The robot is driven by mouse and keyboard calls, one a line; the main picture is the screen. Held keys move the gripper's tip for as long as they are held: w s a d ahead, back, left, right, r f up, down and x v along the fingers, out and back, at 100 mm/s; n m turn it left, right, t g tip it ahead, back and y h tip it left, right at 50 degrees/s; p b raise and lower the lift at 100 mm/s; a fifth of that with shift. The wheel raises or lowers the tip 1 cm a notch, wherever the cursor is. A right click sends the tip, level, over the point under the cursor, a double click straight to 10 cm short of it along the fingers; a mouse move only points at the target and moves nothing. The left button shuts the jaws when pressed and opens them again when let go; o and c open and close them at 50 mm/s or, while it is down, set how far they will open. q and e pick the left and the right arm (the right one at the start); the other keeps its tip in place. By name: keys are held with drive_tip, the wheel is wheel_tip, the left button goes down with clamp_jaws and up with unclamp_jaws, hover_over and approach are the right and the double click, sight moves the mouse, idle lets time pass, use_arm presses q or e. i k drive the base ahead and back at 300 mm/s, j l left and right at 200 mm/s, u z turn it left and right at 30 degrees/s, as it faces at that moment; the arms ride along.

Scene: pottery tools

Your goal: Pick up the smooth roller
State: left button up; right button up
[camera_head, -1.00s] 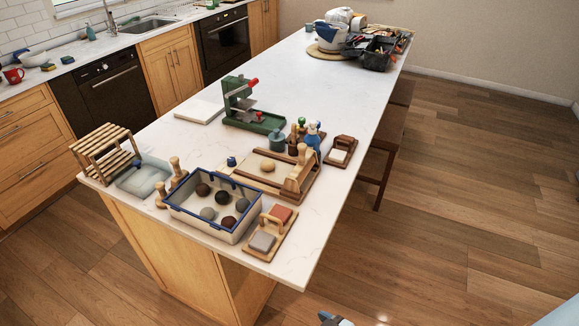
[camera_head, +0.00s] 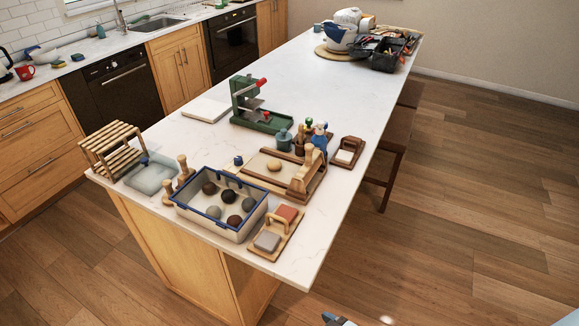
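A wooden roller-like piece (camera_head: 303,173) sits at the right end of a wooden board (camera_head: 262,177) on the island counter. Two small wooden pieces with rounded knobs, one of them here (camera_head: 183,166), stand left of the blue-rimmed bin. I cannot tell for certain which of these is the smooth roller. A small dark and blue part of mine, likely my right gripper (camera_head: 336,319), shows at the bottom edge, well below and apart from the counter. Its fingers are mostly cut off. My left gripper is not in view.
The bin (camera_head: 250,220) holds several clay balls. Two handled blocks on a tray (camera_head: 273,247) lie at the near edge. A slatted rack (camera_head: 112,149), a green press (camera_head: 262,121) and tool bottles (camera_head: 319,136) stand around. The counter's middle is clear.

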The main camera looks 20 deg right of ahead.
sight(308, 161)
drive_tip(key=l+u, duration=0.4)
drive_tip(key=l, duration=0.45)
drive_tip(key=l+u, duration=0.35)
drive_tip(key=l, duration=0.45)
drive_tip(key=k, duration=0.05)
